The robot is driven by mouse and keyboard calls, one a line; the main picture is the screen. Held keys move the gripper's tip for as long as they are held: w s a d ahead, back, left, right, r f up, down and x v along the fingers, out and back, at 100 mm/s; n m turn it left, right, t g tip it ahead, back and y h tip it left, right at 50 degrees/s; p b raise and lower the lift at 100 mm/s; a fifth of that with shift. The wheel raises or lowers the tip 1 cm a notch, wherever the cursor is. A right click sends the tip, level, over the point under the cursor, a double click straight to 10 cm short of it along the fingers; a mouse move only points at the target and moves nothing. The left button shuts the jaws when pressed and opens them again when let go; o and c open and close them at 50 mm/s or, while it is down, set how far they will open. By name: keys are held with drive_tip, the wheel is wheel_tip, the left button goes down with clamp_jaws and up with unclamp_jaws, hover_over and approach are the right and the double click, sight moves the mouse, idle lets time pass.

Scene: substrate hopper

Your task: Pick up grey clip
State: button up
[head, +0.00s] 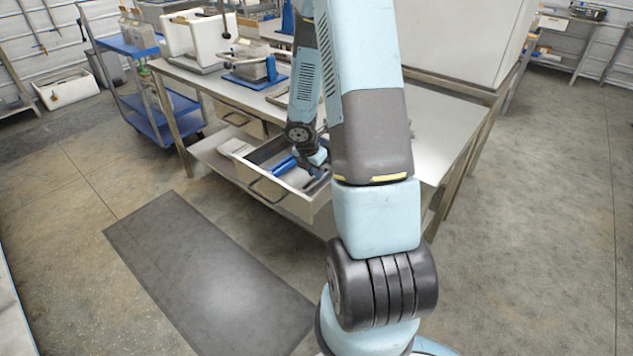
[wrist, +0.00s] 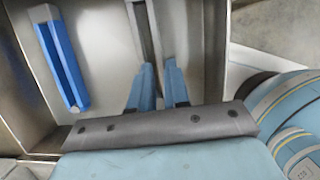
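The grey clip (wrist: 145,28) is a long narrow grey piece with a dark groove, lying in the open drawer and running away from me in the wrist view. My gripper (wrist: 158,66) reaches down into the drawer, its two blue fingers apart at the clip's near end. I cannot tell whether they touch it. In the head view my gripper (head: 315,172) is at the right part of the drawer (head: 283,204), and the arm hides much of that area.
A blue bar-shaped piece (wrist: 62,62) lies left of the clip in the drawer, apart from my fingers. Drawer walls (wrist: 213,50) stand close on the right. The workbench (head: 440,135) is above. A dark mat (head: 205,270) lies on the floor in front.

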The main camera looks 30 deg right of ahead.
drive_tip(key=shift+w+d+x, duration=0.1)
drive_tip(key=shift+d+x, duration=0.05)
drive_tip(key=shift+x, duration=1.1)
drive_tip(key=shift+w+d+x, duration=0.1)
drive_tip(key=shift+w+x, duration=0.05)
drive_tip(key=shift+x, duration=1.1)
drive_tip(key=shift+r, duration=0.15)
clamp_jaws()
